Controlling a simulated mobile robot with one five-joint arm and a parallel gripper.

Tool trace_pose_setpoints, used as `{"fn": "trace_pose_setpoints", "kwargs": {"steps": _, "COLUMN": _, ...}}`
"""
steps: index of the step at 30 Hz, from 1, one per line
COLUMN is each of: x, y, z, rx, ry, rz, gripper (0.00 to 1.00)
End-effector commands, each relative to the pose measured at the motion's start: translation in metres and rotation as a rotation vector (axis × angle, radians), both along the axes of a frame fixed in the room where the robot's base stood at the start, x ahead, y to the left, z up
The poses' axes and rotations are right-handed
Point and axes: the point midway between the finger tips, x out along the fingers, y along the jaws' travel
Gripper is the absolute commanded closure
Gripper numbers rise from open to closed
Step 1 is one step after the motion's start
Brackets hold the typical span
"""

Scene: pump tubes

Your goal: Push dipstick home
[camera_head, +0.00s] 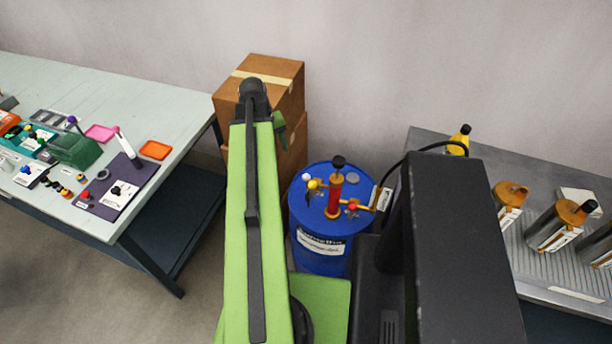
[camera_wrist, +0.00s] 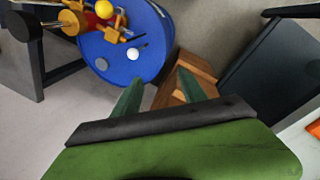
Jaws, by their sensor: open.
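A blue drum (camera_head: 322,236) stands on the floor between the two benches, with a red pump tube (camera_head: 335,192) and its black knob upright on top. A white ball (camera_head: 306,177) and a yellow ball (camera_head: 313,184) sit at the left of the drum top. I cannot tell for sure which part is the dipstick; the white ball (camera_wrist: 133,54) may be its knob, and a thin dark rod lies near it in the wrist view. My gripper (camera_wrist: 160,92) is open and empty, its green fingers apart, with the drum top beyond them at upper left. In the head view my arm mostly hides it.
Stacked cardboard boxes (camera_head: 285,75) stand behind my arm, close to the drum. A pale bench (camera_head: 165,105) with several small items is on the left. A grey ribbed bench (camera_head: 535,280) with metal canisters (camera_head: 555,230) is on the right. Orange valve fittings (camera_head: 352,208) cross the drum top.

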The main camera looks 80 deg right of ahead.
Motion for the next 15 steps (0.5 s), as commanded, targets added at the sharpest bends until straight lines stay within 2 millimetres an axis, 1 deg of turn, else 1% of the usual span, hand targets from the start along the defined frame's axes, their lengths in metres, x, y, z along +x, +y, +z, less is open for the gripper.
{"fn": "trace_pose_setpoints", "kwargs": {"steps": 1, "x": -0.027, "y": -0.008, "z": 0.0, "rx": -0.002, "ry": 0.005, "rz": -0.041, "gripper": 0.5}}
{"fn": "trace_pose_setpoints", "kwargs": {"steps": 3, "x": -0.054, "y": -0.014, "z": 0.0, "rx": -0.003, "ry": 0.012, "rz": -0.077, "gripper": 0.5}}
{"fn": "trace_pose_setpoints", "kwargs": {"steps": 5, "x": -0.066, "y": -0.017, "z": 0.0, "rx": -0.004, "ry": 0.015, "rz": -0.093, "gripper": 0.5}}
{"fn": "trace_pose_setpoints", "kwargs": {"steps": 7, "x": -0.072, "y": -0.018, "z": 0.0, "rx": -0.004, "ry": 0.017, "rz": -0.1, "gripper": 0.5}}
{"fn": "trace_pose_setpoints", "kwargs": {"steps": 11, "x": -0.072, "y": -0.018, "z": -0.001, "rx": -0.004, "ry": 0.017, "rz": -0.1, "gripper": 0.5}}
{"fn": "trace_pose_setpoints", "kwargs": {"steps": 15, "x": -0.073, "y": -0.018, "z": -0.013, "rx": -0.004, "ry": 0.017, "rz": -0.099, "gripper": 0.5}}
